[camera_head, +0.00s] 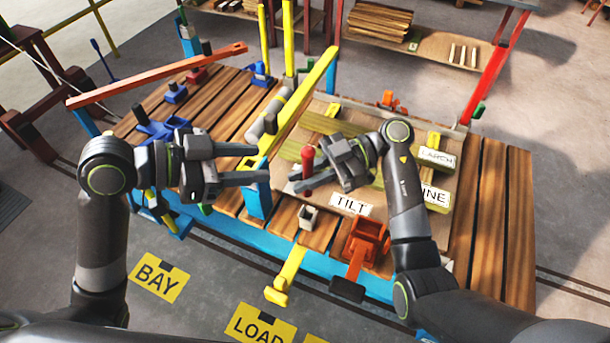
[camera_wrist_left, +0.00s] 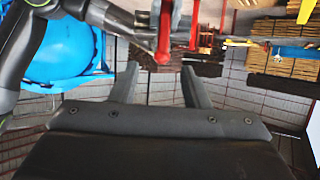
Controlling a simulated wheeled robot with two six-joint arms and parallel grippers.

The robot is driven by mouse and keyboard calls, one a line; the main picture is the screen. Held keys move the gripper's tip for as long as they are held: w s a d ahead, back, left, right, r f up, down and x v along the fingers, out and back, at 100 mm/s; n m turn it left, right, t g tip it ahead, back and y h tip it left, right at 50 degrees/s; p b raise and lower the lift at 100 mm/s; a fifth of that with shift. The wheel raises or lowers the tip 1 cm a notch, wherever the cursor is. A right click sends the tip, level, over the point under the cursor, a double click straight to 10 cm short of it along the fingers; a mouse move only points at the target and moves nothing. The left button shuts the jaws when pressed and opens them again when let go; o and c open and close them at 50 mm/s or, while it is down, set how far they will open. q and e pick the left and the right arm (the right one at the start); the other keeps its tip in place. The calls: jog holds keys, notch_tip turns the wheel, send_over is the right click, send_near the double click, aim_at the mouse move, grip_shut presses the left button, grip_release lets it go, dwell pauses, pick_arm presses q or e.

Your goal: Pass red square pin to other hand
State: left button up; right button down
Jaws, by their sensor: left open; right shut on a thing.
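The red square pin (camera_head: 308,161) stands roughly upright in my right gripper (camera_head: 301,178), which is shut on it above the wooden deck. My left gripper (camera_head: 264,163) is open and empty, to the left of the pin, with its fingers pointing right toward it. In the left wrist view, the red pin (camera_wrist_left: 164,35) shows beyond the open fingertips of my left gripper (camera_wrist_left: 160,68), apart from them. The pin's lower end is partly hidden by the right gripper's fingers in the head view.
A yellow bar (camera_head: 315,90) slants up behind the grippers. A blue post (camera_head: 257,200) stands just below the left fingertips. A small white square socket (camera_head: 308,217) and an orange bracket (camera_head: 366,242) are near the front edge.

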pick_arm(q)
jog(key=shift+a, duration=0.2)
jog(key=w+a+f+n+t+y, duration=0.25)
jog(key=w+a+f+n, duration=0.3)
jog(key=f, duration=0.45)
jog(key=w+a+f+n+t+y, duration=0.1)
jog(key=w+a+f+n+y, duration=0.25)
jog(key=w+f, duration=0.4)
jog(key=s+a+f+n+g+y, duration=0.1)
jog(key=s+a+f+n+y, duration=0.2)
jog(key=f, duration=0.8)
jog(key=s+a+f+n+g+y, duration=0.15)
jog(key=s+a+f, duration=0.3)
jog(key=f, duration=0.65)
jog(key=s+a+f+n+g+y, duration=0.15)
jog(key=s+a+f, duration=0.25)
jog(key=s+f, duration=1.15)
jog(key=s+f+g, duration=0.1)
jog(key=s+f, duration=0.2)
jog(key=s, duration=0.4)
jog(key=s+d+f+m+g+y, duration=0.1)
jog(key=s+f, duration=0.2)
jog(key=s, duration=0.5)
jog(key=s+d+f+g, duration=0.1)
jog(key=s+f, duration=0.3)
jog(key=s, duration=0.4)
jog(key=shift+g, duration=0.55)
